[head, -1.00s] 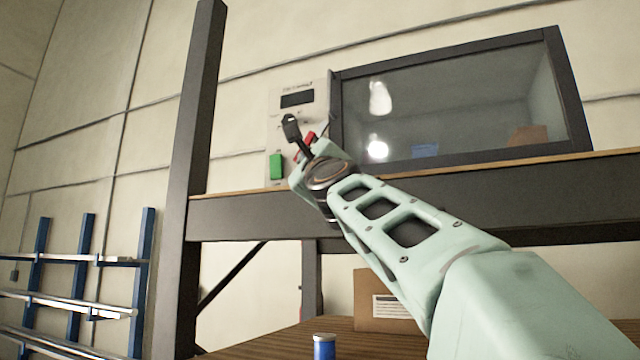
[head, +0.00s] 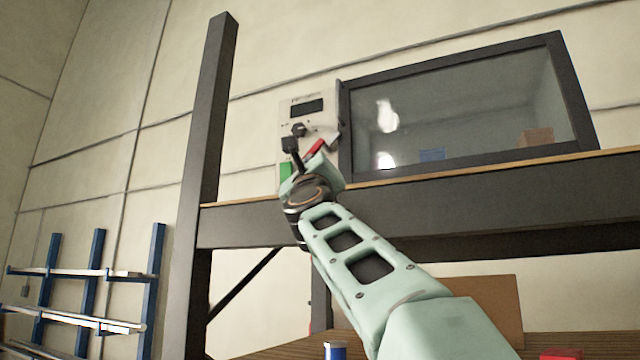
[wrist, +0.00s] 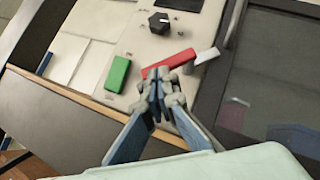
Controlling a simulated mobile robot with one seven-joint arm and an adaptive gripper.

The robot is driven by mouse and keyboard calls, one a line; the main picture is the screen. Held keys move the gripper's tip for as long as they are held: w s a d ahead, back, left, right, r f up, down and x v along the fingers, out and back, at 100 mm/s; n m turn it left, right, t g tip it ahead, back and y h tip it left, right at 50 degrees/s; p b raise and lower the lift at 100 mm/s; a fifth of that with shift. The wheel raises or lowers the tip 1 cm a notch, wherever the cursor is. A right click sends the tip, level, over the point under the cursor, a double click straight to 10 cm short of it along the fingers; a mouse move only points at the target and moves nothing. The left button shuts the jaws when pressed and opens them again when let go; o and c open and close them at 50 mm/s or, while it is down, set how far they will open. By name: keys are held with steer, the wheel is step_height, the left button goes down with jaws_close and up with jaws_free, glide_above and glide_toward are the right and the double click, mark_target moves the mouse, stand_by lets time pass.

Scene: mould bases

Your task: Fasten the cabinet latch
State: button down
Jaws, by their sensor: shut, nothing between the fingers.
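The cabinet has a dark-framed glass door (head: 455,105) with a pale control panel (head: 292,112) to its left. A red bar (wrist: 168,64) lies aslant on the lower panel, with a grey piece (wrist: 207,56) at its upper right end, near the door frame; I take this for the latch. The red bar also shows in the head view (head: 315,147). My gripper (wrist: 159,92) is shut and empty, its fingertips just below the red bar in the wrist view; I cannot tell whether they touch it.
A green button (wrist: 118,75) sits left of the red bar, and a black knob (wrist: 160,22) above it. The cabinet stands on a dark shelf beam (head: 400,198) by an upright post (head: 211,110). Below are a cardboard box (head: 495,300) and a blue can (head: 335,351).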

steer(key=m+h, duration=0.2)
steer(key=a+m+h, duration=0.1)
steer(key=m+h, duration=0.1)
steer(key=m+t+h, duration=0.1)
steer(key=m+h, duration=0.1)
steer(key=shift+w+a+r+m, duration=0.3)
steer(key=shift+r+m, duration=0.05)
steer(key=shift+m, duration=0.05)
steer(key=shift+w+a+r+m+h+p, duration=0.15)
steer(key=shift+m+h+p, duration=0.3)
steer(key=shift+m+h, duration=0.65)
steer(key=shift+a+r+m+h+p, duration=0.15)
steer(key=shift+m+h+p, duration=0.25)
steer(key=shift+m+h, duration=0.65)
steer(key=shift+f, duration=0.15)
steer(key=w+d+f+b+v, duration=0.1)
steer(key=d+b+v, duration=0.1)
steer(key=b+v, duration=1)
steer(key=shift+s+d+f+b, duration=0.25)
steer(key=shift+s+f+b, duration=0.05)
steer(key=shift+f+b, duration=0.25)
